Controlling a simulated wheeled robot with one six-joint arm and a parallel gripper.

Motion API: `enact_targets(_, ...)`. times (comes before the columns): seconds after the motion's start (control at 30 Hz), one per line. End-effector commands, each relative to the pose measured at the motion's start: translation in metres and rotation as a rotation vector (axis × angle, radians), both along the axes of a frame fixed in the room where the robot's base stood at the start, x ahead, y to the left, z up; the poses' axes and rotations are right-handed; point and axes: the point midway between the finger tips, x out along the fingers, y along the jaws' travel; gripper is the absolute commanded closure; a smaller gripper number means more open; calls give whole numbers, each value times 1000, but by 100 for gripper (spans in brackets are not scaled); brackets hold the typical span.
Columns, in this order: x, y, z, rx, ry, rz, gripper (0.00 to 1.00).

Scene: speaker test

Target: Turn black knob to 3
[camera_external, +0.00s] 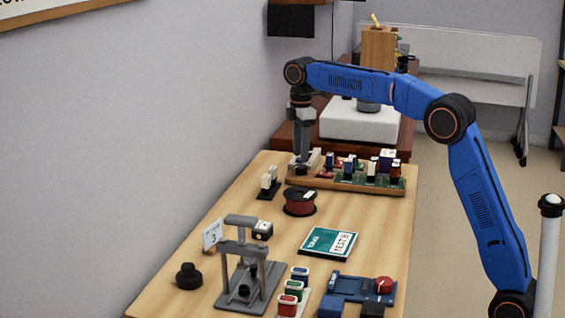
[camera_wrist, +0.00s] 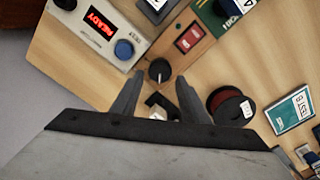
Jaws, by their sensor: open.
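A black round knob (camera_wrist: 159,70) with a pale pointer line sits at the end of a wooden board in the wrist view. My gripper (camera_wrist: 159,82) is open, with the knob showing between and just beyond its fingertips. I cannot tell whether the fingers touch it. In the external view my gripper (camera_external: 303,161) points down over the left end of the wooden board (camera_external: 335,186), and the knob is hidden or too small to make out there. No number marks around the knob are readable.
A box with a red READY display (camera_wrist: 99,24) and blue button (camera_wrist: 124,48) is near the knob. A dark red spool (camera_external: 299,202) and a small black stand (camera_external: 268,184) are close by. A grey press (camera_external: 246,266), card marked 3 (camera_external: 212,237) and black round object (camera_external: 188,276) stand nearer the camera.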

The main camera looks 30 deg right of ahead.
Motion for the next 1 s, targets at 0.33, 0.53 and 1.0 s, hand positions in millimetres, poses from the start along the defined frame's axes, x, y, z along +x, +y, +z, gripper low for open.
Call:
enact_targets(0.33, 0, 0, -39, -1, 0, 0, 59)
enact_targets(0.53, 0, 0, -43, 0, 0, 0, 59)
enact_targets(1.0, 0, 0, -42, 0, 0, -3, 89)
